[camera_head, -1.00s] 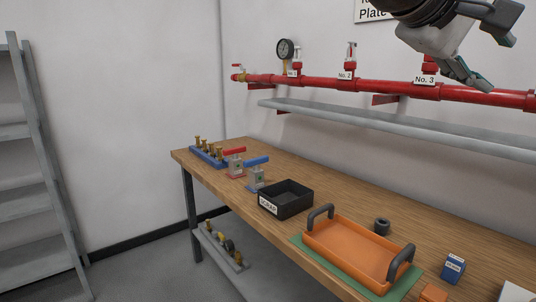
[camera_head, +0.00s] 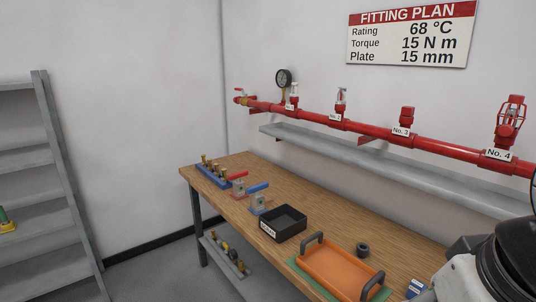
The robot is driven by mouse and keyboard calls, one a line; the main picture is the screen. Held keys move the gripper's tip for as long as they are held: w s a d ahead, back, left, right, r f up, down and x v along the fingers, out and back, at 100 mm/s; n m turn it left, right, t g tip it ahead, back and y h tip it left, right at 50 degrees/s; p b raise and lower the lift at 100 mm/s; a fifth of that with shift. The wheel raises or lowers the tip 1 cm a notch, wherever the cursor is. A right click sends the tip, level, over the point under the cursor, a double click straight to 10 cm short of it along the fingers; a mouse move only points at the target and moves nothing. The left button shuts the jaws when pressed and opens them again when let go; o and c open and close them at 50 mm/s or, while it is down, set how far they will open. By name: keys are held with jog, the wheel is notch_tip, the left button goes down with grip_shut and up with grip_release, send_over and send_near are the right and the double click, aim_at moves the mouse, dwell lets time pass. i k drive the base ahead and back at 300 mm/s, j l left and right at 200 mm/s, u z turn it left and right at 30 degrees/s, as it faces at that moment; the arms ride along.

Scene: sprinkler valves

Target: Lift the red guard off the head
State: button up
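The red guard (camera_head: 510,115) is a cage of bars around the head at No. 4, on top of the red pipe at the right. The head inside is mostly hidden by the bars. The guard stands upright on its fitting. Part of my arm's end (camera_head: 505,265), black and light grey, fills the lower right corner, well below the guard and apart from it in the picture. Its fingertips cannot be made out, so its opening is unclear.
The red pipe (camera_head: 371,129) runs along the wall above a grey shelf (camera_head: 390,167). The wooden bench (camera_head: 330,225) holds a black bin (camera_head: 283,224), an orange tray (camera_head: 335,272), a dark ring (camera_head: 363,249) and valves with red and blue handles. A fitting plan sign (camera_head: 411,35) hangs above.

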aim_at(518, 99)
jog(key=i+j, duration=0.3)
jog(key=i+j+z, duration=0.75)
jog(key=j, duration=0.25)
